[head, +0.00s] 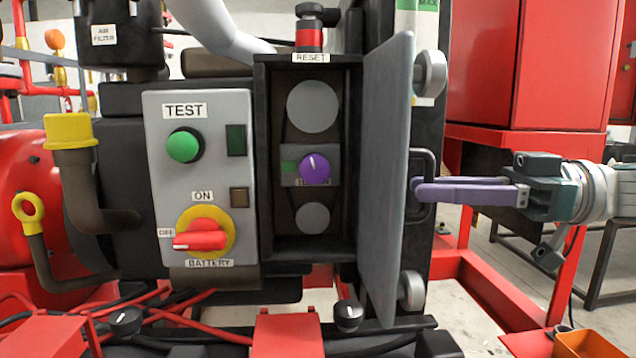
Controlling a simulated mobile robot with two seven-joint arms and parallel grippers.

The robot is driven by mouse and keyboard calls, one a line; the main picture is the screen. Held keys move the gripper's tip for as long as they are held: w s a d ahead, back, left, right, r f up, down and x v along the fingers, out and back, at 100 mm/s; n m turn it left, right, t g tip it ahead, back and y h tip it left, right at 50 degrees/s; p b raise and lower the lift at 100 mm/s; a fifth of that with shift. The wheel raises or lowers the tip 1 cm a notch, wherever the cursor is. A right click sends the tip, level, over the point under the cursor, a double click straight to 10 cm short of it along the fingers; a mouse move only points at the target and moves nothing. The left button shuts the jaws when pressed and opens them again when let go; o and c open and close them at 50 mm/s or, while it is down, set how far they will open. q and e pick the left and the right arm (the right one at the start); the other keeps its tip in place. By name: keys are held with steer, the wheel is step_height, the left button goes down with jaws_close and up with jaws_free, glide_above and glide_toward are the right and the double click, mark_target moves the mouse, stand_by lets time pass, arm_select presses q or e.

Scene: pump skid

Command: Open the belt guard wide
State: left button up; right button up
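The belt guard (385,180) is a grey hinged panel standing swung out from the dark housing. It shows nearly edge-on, so the housing opening is uncovered. A black D-shaped handle (432,160) sits on its right-hand face. My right gripper (418,188) comes in from the right, its purple fingers level and close together at the handle. They appear shut on the handle bar, with the tips reaching past it towards the panel. The exact contact is partly hidden. My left gripper is not in view.
Inside the housing (262,160) are two grey pulleys and a purple knob (315,168). Left of it is a grey control panel (160,240) with a green button and red switch. A red cabinet (540,60) and red frame stand at the right. An orange tray (580,345) is lower right.

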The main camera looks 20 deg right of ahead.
steer(key=shift+o, duration=0.8)
steer(key=shift+w, duration=0.2)
steer(key=shift+o, duration=0.9)
steer(key=shift+r, duration=0.15)
steer(key=b+v, duration=0.2)
steer(key=v, duration=0.8)
